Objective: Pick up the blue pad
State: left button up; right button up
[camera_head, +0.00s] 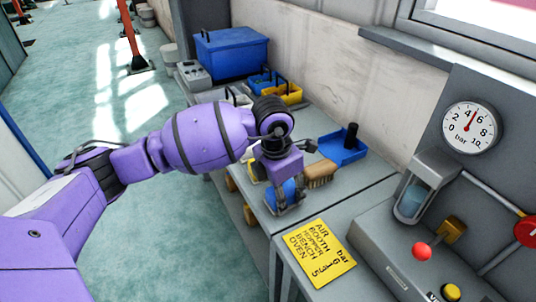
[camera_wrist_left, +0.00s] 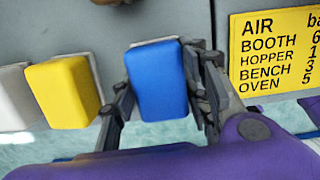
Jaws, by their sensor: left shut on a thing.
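The blue pad (camera_wrist_left: 157,85) is a rounded block between the two fingers of my left gripper (camera_wrist_left: 160,105) in the left wrist view. The fingers are shut on its two sides. In the head view my left gripper (camera_head: 284,198) points down at the bench's front edge, with the blue pad (camera_head: 283,190) partly hidden between its fingers. I cannot tell whether the pad touches the bench. My right gripper is not in view.
A yellow pad (camera_wrist_left: 62,93) and a white pad (camera_wrist_left: 13,97) stand left of the blue one. A brush (camera_head: 321,174) and a blue tray (camera_head: 343,148) lie close behind the gripper. A yellow sign (camera_head: 320,254) lies to its right. A pressure gauge panel stands at right.

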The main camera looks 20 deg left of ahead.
pick_arm(q)
jog(key=shift+r, duration=0.2)
jog(key=shift+w+r, duration=0.1)
jog(key=shift+r, duration=0.4)
jog(key=s+d+r, duration=0.7)
jog(key=s+r, duration=0.4)
jog(key=s, duration=0.1)
jog(key=shift+d+r, duration=0.2)
jog(key=shift+r, duration=0.2)
jog(key=o, duration=0.4)
jog(key=c, duration=0.6)
jog(key=shift+r, duration=0.1)
